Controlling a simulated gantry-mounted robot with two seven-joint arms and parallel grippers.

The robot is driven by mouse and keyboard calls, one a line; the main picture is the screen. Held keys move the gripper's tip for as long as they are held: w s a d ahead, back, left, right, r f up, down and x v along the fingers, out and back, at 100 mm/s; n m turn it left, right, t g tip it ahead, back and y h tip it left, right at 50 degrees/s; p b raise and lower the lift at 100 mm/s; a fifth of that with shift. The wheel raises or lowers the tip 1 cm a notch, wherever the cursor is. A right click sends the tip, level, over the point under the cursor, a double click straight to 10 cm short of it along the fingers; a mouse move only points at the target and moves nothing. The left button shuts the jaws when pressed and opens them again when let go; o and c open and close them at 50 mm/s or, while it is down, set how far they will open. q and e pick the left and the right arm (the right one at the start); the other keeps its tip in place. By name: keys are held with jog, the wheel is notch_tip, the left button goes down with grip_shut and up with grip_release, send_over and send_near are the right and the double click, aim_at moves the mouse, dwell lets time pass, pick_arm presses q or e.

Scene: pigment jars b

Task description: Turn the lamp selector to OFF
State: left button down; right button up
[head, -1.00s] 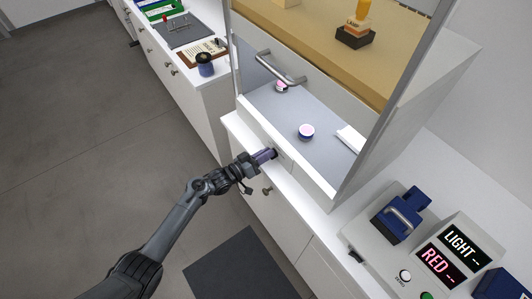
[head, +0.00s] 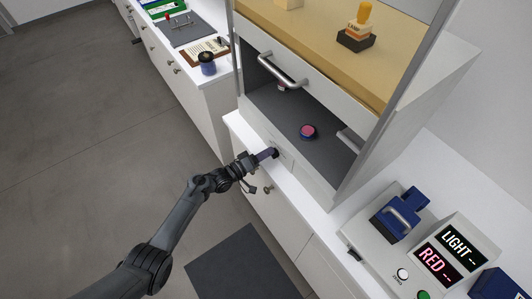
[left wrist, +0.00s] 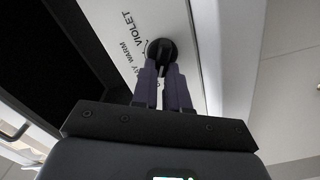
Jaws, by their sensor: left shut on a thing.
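The lamp selector, a round black knob (left wrist: 160,48), sits on the white front panel (left wrist: 125,40) of the booth. In the left wrist view the panel reads VIOLET and WARM beside the knob, with other lettering partly covered by my fingers. No OFF label is readable. My left gripper (left wrist: 162,80) is shut on the knob, with its purple-grey fingers on either side. In the head view my left gripper (head: 268,155) reaches the booth's front below its opening, and its fingers mostly cover the knob. My right gripper is not in view.
The booth interior (head: 275,105) is dark and holds a small pink-topped jar (head: 308,132). A handle (head: 282,70) crosses above the opening. At right are a LIGHT/RED display (head: 448,252) and a blue device (head: 400,212). Open floor lies left.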

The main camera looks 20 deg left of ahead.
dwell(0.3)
pick_arm(q)
jog(key=c, duration=1.1)
grip_release()
jog(key=shift+c, duration=0.2)
jog(key=p+v, duration=0.1)
jog(key=v, duration=1)
jog(key=shift+f, duration=0.1)
